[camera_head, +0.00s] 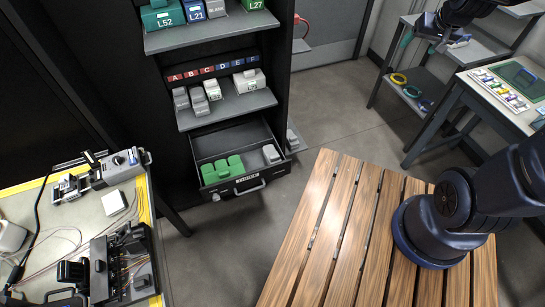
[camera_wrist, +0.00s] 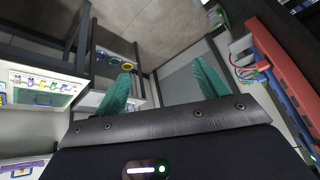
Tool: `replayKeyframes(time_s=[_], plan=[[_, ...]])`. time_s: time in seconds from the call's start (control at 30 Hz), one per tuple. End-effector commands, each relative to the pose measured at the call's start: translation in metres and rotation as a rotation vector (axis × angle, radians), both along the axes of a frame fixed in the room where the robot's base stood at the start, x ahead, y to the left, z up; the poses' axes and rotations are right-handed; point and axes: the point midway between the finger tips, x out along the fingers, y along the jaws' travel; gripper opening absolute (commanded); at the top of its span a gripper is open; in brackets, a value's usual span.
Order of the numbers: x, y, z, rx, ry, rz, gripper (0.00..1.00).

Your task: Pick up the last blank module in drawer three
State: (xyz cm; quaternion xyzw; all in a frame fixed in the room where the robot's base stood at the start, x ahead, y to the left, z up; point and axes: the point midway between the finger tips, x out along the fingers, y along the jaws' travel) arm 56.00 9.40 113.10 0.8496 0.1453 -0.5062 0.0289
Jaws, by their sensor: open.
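The open drawer (camera_head: 235,188) is at the bottom of the black cabinet in the head view. Several green modules (camera_head: 222,167) sit in its front left part. One grey module (camera_head: 271,154), plain like a blank, sits at its right side. The small label on the drawer front is too small to read. My gripper (camera_head: 428,45) is raised at the upper right of the head view, far from the drawer. In the wrist view its two teal fingers (camera_wrist: 165,82) are spread apart with nothing between them. The drawer does not show clearly in the wrist view.
Above the drawer, a shelf (camera_head: 230,107) holds grey and white modules under red and blue letter tags. The top shelf (camera_head: 208,35) holds labelled modules. A wooden slatted top (camera_head: 335,235) lies right of the drawer. A cluttered workbench (camera_head: 95,210) stands at left. Floor (camera_head: 340,105) is clear between.

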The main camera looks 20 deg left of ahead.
Motion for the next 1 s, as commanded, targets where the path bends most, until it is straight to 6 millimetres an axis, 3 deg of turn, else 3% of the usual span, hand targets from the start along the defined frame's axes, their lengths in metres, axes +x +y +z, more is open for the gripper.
replayKeyframes(time_s=[0.23, 0.5, 0.77, 1.0], plan=[[0.025, 0.068, -0.051, 0.025, -0.017, 0.068, 0.73], [0.035, 0.14, -0.113, 0.048, -0.04, 0.13, 0.73], [0.027, 0.206, -0.179, 0.063, -0.066, 0.185, 0.73], [0.006, 0.259, -0.245, 0.071, -0.094, 0.236, 0.73]])
